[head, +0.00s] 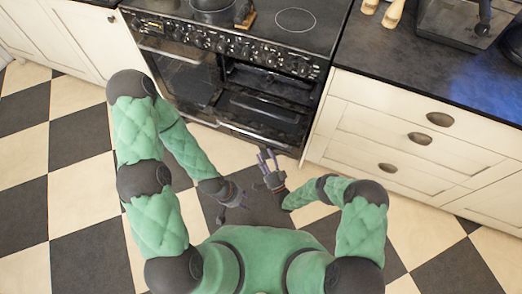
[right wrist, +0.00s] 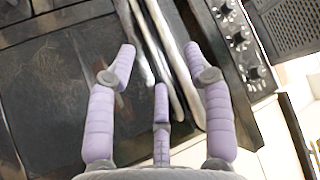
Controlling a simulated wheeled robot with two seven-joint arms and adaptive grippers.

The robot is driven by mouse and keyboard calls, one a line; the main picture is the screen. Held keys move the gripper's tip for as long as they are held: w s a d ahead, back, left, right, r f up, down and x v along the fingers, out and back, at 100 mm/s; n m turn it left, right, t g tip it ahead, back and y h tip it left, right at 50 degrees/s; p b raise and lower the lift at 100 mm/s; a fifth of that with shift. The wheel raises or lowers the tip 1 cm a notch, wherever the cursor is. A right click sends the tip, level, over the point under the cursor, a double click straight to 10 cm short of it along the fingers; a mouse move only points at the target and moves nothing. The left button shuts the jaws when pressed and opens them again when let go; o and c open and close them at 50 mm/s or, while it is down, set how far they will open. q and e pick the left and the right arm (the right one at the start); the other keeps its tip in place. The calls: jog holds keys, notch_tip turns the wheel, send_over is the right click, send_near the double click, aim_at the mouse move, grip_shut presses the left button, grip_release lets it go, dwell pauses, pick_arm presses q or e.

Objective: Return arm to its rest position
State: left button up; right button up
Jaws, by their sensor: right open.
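My right gripper (head: 268,164) reaches toward the lower front of the black range cooker (head: 225,52). Its purple fingers are spread and empty. In the right wrist view the same gripper (right wrist: 160,80) has its fingers apart in front of a dark oven panel (right wrist: 55,100) and pale metal bars (right wrist: 160,45); contact cannot be told. My left gripper (head: 232,200) is the lower one, over the floor to the left of the right gripper. Its fingers are small and dark, so its opening is unclear, and I see nothing held in it.
The cooker's right-hand side shows a dark open cavity (head: 262,82). A pot (head: 212,10) stands on the hob. Cream drawers (head: 400,130) stand to the right under a dark worktop (head: 400,55). Cream cupboards (head: 95,35) stand to the left. The checkered floor (head: 75,150) is clear at left.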

jog(key=shift+s, duration=0.1)
dwell(0.5)
jog(key=w+d+f+n+g+h+p, duration=0.1)
jog(key=w+d+g+h+p, duration=0.1)
jog(key=w+d+g+h, duration=0.3)
jog(key=s+d+n+g+h+p, duration=0.1)
jog(key=s+d+g+p, duration=0.1)
jog(key=d+g, duration=0.15)
jog(key=s+d+r+n+g+h+p, duration=0.1)
jog(key=s+r+g, duration=0.4)
jog(key=s, duration=0.7)
jog(key=s+d+r+n+g+h+p, duration=0.1)
jog(key=s+d+r+g+p, duration=0.1)
jog(key=s+r+g, duration=0.3)
jog(key=s+d+r, duration=0.1)
jog(key=s+r, duration=0.2)
jog(key=s, duration=0.4)
jog(key=shift+s, duration=0.2)
